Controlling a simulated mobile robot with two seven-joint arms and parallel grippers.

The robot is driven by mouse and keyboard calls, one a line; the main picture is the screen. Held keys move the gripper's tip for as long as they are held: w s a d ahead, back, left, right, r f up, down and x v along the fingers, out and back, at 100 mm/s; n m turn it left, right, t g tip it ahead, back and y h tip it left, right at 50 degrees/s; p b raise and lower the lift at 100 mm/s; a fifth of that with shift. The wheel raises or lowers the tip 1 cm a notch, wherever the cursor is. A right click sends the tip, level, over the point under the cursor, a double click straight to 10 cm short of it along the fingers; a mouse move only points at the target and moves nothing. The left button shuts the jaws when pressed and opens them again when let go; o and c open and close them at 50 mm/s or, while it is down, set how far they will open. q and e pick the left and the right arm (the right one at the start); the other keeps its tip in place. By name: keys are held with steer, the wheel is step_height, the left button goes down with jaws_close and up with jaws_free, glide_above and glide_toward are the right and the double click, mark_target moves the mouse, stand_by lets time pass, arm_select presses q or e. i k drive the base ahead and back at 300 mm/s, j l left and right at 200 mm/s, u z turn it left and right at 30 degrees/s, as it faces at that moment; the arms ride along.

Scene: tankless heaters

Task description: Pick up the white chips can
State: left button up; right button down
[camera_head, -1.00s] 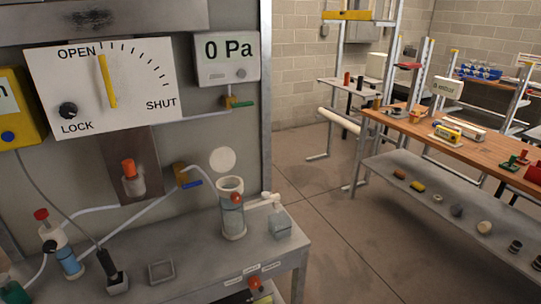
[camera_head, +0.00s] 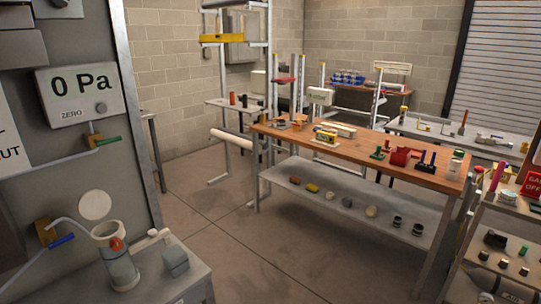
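I cannot pick out the white chips can for certain. Neither of my grippers shows in the head view.
A grey panel with a "0 Pa" gauge (camera_head: 87,88) and a small table with a clear cylinder (camera_head: 118,262) are close on the left. A shelf unit with a red sign (camera_head: 532,184) stands at the right. Open concrete floor (camera_head: 235,235) lies between.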

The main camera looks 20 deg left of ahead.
mark_target(454, 166)
steer(key=i+z, duration=0.25)
steer(key=i, duration=0.3)
steer(key=i+z, duration=0.3)
steer(key=i, duration=0.3)
steer(key=i+l+u, duration=0.15)
steer(key=i, duration=0.45)
steer(key=i+u, duration=0.15)
steer(key=i, duration=0.45)
steer(key=i+u, duration=0.2)
steer(key=u, duration=0.2)
steer(key=i+u, duration=0.25)
steer(key=u, duration=0.15)
steer(key=i+l+u, duration=0.1)
steer(key=u, duration=0.3)
steer(key=i+j+u, duration=0.1)
steer(key=i+u, duration=0.5)
steer(key=u, duration=0.15)
steer(key=i+u, duration=0.35)
steer(key=i, duration=1.3)
steer(key=i+u, duration=0.3)
steer(key=i+l+u, duration=0.2)
steer(key=i+u, duration=0.15)
steer(key=i, duration=0.15)
steer(key=u, duration=2.85)
